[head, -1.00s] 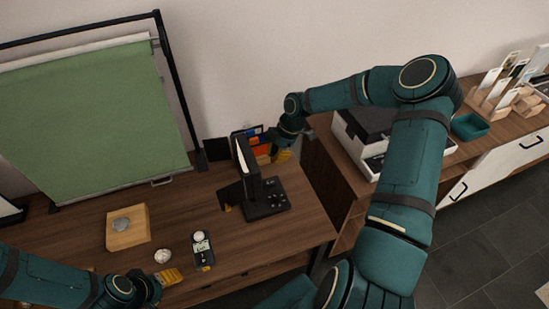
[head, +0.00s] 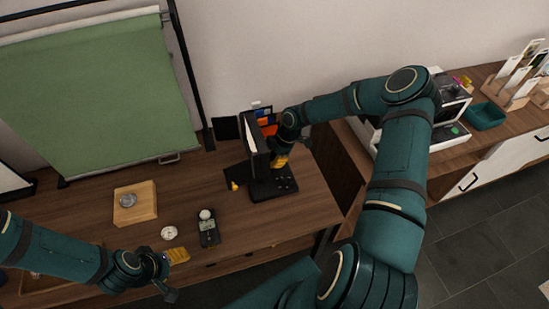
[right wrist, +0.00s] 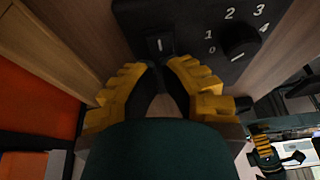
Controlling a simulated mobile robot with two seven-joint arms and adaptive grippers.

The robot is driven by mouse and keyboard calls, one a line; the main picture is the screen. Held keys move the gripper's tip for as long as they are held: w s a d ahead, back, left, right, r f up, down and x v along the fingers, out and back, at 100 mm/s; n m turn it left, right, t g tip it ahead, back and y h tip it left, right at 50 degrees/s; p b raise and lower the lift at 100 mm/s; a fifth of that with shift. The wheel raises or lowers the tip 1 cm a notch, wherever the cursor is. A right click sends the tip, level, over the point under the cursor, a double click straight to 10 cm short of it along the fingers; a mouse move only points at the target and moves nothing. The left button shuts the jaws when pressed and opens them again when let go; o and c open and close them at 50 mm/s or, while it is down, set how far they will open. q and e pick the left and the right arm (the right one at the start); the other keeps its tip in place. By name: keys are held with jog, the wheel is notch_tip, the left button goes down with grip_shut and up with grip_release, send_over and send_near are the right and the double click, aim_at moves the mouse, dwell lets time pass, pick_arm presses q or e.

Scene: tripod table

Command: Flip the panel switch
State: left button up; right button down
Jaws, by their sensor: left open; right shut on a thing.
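The panel (head: 256,147) is a black upright light with side flaps on a flat black base (head: 266,194). The right wrist view shows the base's top (right wrist: 190,20) with a numbered knob (right wrist: 238,42) and a small black switch (right wrist: 160,43) with a white mark. My left gripper (head: 174,271) is open and empty near the table's front edge.
On the wooden table (head: 100,215) are a wooden block with a grey disc (head: 134,202), a small round white item (head: 169,233) and a black meter (head: 208,228). A green backdrop (head: 92,98) stands behind. A cabinet with a printer (head: 445,112) is at right.

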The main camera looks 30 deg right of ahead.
jog(key=shift+a+f+h+b, duration=0.25)
jog(key=shift+f+h+b, duration=0.05)
jog(key=shift+b, duration=0.25)
jog(key=shift+f+g+h+b, duration=0.15)
jog(key=shift+g+h+b, duration=0.15)
jog(key=shift+h, duration=0.2)
jog(key=shift+d, duration=0.2)
jog(key=shift+s+d+r+p, duration=0.2)
jog(key=shift+d+r+p, duration=0.2)
jog(key=shift+d, duration=0.2)
jog(key=shift+f, duration=0.1)
